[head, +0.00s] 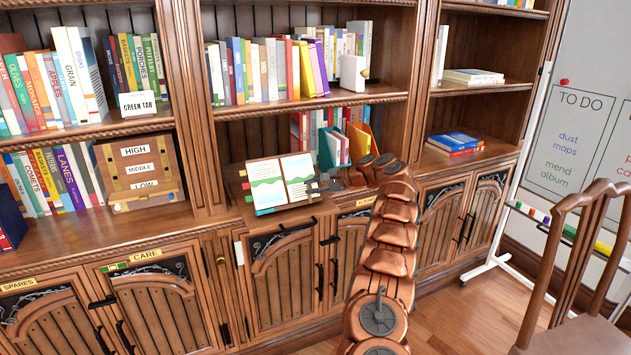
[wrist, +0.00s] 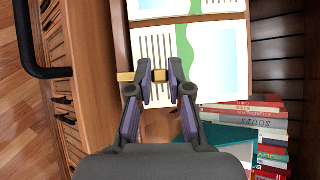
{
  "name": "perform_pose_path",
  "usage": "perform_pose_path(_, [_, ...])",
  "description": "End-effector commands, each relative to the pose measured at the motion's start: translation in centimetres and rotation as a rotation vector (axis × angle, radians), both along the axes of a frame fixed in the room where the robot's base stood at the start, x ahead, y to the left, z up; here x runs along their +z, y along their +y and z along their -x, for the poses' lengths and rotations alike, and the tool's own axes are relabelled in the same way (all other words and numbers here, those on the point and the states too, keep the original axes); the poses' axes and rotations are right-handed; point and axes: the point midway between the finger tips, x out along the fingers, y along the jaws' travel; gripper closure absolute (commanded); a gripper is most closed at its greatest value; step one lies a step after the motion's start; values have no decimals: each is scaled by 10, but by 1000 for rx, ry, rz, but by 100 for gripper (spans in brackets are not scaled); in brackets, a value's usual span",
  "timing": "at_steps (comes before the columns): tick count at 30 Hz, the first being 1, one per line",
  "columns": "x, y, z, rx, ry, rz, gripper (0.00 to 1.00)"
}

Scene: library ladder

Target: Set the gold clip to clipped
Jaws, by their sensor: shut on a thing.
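The gold clip (wrist: 125,77) shows in the wrist view as a short gold bar at the edge of an open book (wrist: 160,45). My gripper (wrist: 161,85) is shut on it, with gold showing between the fingers and to the left of them. In the head view the open book (head: 267,184) leans on a wooden stand on the cabinet ledge. My gripper (head: 316,186) reaches its right edge from the right. The clip is too small or hidden to make out there, and I cannot tell whether it presses on the page.
Right of the book stand an orange holder (head: 362,140) and teal holder (head: 327,150) stand on the ledge. A wooden box labelled HIGH, MIDDLE, LOW (head: 140,165) is at the left. A chair (head: 578,270) and whiteboard (head: 580,130) stand at the right.

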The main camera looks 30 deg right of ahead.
Motion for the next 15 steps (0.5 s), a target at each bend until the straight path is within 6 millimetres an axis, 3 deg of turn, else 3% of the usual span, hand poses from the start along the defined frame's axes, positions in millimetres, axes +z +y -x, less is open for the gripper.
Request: perform_pose_path(15, [-2,5,0,48,8,62,100])
